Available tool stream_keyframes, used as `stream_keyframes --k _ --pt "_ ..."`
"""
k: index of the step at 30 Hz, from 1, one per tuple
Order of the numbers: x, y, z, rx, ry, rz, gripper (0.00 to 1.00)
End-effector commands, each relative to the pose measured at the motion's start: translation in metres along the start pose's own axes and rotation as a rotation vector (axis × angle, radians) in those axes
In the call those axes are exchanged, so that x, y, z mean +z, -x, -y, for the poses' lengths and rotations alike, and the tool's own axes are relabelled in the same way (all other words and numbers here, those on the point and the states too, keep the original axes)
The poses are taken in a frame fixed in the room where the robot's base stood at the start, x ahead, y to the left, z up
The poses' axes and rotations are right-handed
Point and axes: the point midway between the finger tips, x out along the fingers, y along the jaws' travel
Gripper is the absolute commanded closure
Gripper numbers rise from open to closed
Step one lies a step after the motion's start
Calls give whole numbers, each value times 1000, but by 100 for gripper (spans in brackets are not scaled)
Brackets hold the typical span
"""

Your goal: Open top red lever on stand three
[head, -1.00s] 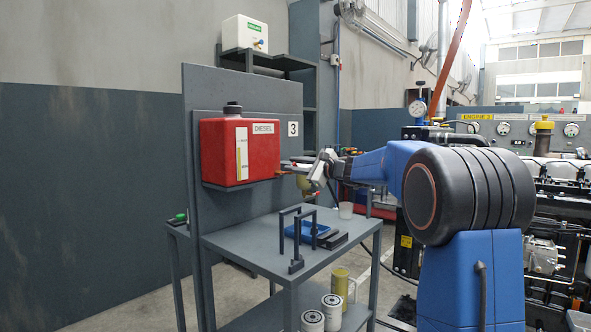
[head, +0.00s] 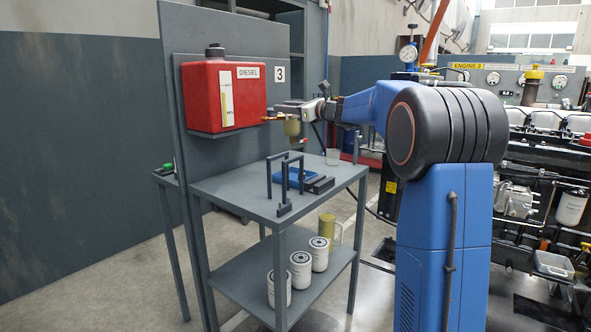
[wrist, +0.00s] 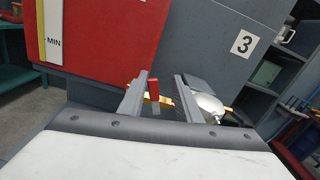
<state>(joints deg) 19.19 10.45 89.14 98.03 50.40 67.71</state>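The red diesel tank (head: 225,95) hangs on the grey panel of stand 3 (head: 280,75). Brass fittings run from its lower right side to a yellowish filter bowl (head: 292,127). In the wrist view, a small upright red lever (wrist: 154,97) sits on a brass fitting (wrist: 165,102). My gripper (wrist: 163,80) is open, with one finger on each side of the lever. The lever is close to the left finger, with a gap to the right one; contact is unclear. In the head view, my gripper (head: 280,107) is at the fittings and hides this lever. Another red tip (head: 305,141) shows below the bowl.
Several filters stand on the lower shelf. The grey panel is close behind the fittings. An engine (head: 545,180) stands at right.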

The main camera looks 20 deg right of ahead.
Motion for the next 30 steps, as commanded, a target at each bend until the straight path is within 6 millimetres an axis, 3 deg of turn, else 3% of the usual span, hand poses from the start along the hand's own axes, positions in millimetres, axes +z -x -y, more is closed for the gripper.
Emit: stream_keyframes --k 30 --pt "0 162 0 -4 9 -1 70"
